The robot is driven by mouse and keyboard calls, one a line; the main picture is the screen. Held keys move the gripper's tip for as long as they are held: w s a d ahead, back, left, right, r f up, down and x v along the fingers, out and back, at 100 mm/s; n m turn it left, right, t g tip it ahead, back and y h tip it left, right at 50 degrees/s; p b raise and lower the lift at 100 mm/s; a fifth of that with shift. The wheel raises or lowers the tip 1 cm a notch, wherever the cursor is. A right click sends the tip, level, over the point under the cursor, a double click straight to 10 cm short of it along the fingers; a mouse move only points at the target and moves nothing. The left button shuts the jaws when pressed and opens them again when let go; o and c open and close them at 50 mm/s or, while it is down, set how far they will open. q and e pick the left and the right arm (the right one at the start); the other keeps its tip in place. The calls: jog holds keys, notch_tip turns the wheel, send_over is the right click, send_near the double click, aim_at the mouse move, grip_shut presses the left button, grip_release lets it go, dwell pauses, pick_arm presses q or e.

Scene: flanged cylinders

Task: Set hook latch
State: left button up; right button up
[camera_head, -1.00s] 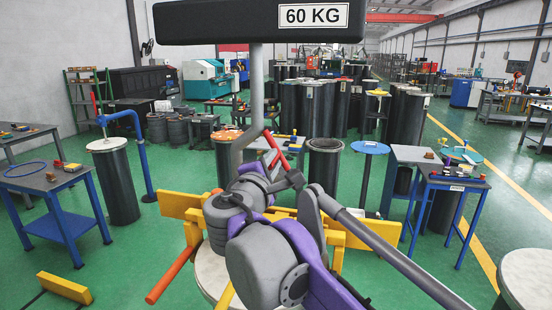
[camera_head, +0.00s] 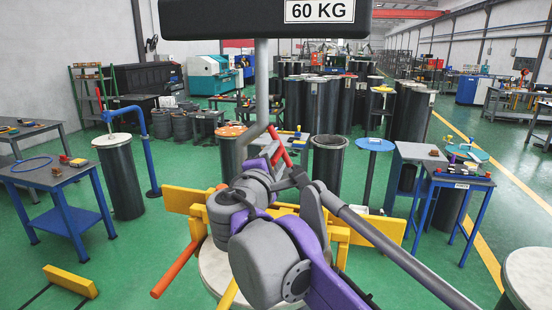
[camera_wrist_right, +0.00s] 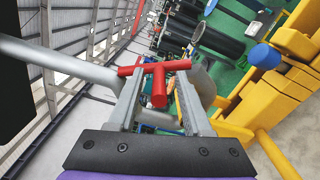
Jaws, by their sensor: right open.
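A red T-shaped latch piece (camera_wrist_right: 158,82) sits at the grey metal hook (camera_wrist_right: 203,88) in the right wrist view. My right gripper (camera_wrist_right: 160,76) is open, with its two grey fingers on either side of the red stem. Whether the fingers touch it I cannot tell. In the head view the red latch (camera_head: 284,150) shows just beyond my right arm, below the grey hook shaft (camera_head: 262,85). The shaft hangs from a black block (camera_head: 225,18) labelled 60 KG. My arm hides the hook's lower part. My left gripper is not in view.
A yellow frame (camera_head: 185,200) with orange handles (camera_head: 176,268) stands around a pale round top below my arm. A grey bar (camera_head: 395,250) runs to the lower right. Dark cylinders (camera_head: 328,165) and blue tables (camera_head: 60,178) stand beyond. Green floor is open at left.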

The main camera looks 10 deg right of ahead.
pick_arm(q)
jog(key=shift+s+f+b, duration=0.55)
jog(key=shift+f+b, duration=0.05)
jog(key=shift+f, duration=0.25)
pick_arm(e)
jog(key=v, duration=1)
jog(key=shift+s+a, duration=0.15)
jog(key=shift+s, duration=0.25)
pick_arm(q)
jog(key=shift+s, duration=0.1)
